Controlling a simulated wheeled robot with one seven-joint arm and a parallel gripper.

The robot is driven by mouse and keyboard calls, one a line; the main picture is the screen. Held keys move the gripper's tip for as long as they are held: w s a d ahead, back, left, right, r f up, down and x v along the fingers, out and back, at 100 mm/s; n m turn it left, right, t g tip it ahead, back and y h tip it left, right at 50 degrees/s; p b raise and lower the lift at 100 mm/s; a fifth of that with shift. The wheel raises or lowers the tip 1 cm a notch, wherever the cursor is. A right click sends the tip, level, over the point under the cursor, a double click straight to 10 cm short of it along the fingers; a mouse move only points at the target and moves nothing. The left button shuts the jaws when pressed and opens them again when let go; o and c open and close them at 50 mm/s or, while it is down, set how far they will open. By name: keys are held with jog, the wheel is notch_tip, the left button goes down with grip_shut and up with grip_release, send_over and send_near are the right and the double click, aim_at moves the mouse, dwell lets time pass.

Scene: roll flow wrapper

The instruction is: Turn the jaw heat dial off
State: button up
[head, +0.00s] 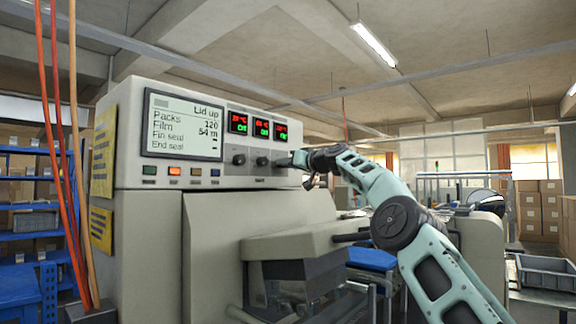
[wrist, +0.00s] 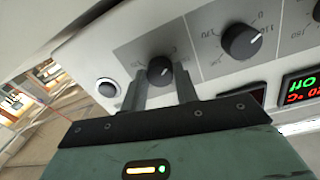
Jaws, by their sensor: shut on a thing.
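A row of black heat dials sits on the light panel of the wrapper. In the wrist view, my gripper (wrist: 159,78) has its two fingers on either side of the end dial (wrist: 160,66) and is shut on it. This dial has a white pointer mark. In the head view, my gripper (head: 299,160) hides that rightmost dial. The middle dial (head: 262,161) and left dial (head: 238,160) show beside it. The middle dial also shows free in the wrist view (wrist: 241,41). The dial names are too small to read, so I cannot tell which is the jaw heat dial.
Red and green displays (head: 261,128) sit above the dials. A screen (head: 184,127) reads "Lid up". Coloured buttons (head: 175,171) line the panel below it. A round button (wrist: 108,88) is close to my left finger in the wrist view. A grey housing (head: 300,242) juts out below.

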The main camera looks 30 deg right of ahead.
jog(key=shift+f, duration=0.2)
jog(key=o, duration=1)
jog(key=shift+c, duration=0.2)
jog(key=shift+r, duration=0.1)
jog(key=b+v, duration=1.2)
jog(key=v, duration=0.5)
jog(key=shift+s+b, duration=0.15)
jog(key=shift+b, duration=0.2)
jog(key=shift+s, duration=0.1)
